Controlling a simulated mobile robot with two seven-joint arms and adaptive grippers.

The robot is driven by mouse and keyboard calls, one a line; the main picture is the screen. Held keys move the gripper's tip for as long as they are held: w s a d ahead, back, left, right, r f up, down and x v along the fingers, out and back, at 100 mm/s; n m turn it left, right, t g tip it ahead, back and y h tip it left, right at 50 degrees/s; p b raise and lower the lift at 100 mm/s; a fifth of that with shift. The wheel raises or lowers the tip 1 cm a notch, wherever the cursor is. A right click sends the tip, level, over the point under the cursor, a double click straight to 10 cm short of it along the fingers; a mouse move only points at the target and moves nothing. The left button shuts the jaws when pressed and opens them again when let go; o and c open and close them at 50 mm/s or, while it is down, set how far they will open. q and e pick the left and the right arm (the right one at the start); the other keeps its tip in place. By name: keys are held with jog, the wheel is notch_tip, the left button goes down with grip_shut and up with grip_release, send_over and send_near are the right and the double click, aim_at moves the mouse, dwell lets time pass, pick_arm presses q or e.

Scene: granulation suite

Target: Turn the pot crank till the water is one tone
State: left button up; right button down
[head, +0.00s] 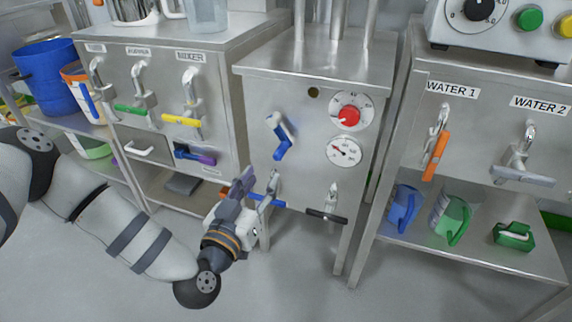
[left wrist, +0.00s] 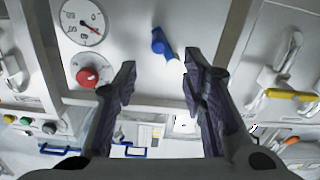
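A blue crank-like handle (head: 281,138) sticks out from the front of the middle steel cabinet, left of a red knob (head: 348,115). In the left wrist view this blue handle (left wrist: 162,45) lies beyond and between my fingertips, apart from them. I cannot tell for sure that it is the pot crank. My left gripper (head: 247,180) is open and empty, low in front of the cabinet's left edge, below the handle. It also shows in the left wrist view (left wrist: 156,84) with its fingers wide apart. No water surface shows. My right gripper is out of view.
A blue-handled tap (head: 266,201) is close to my left gripper, and a black-handled tap (head: 327,217) is further right. A gauge (head: 345,151) sits below the red knob. The mixer cabinet (head: 160,75) with taps is on the left, the water stand (head: 475,100) on the right.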

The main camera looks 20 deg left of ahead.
aim_at(276, 159)
pick_arm(q)
jog(key=w+b, duration=0.1)
jog(key=w, duration=0.3)
jog(key=w+b, duration=0.1)
jog(key=w, duration=0.4)
jog(key=shift+w+d+f+b, duration=0.1)
jog(key=shift+d+f+b, duration=0.1)
jog(key=shift+b, duration=0.2)
jog(key=shift+w+r, duration=0.15)
jog(key=shift+w, duration=0.25)
grip_shut()
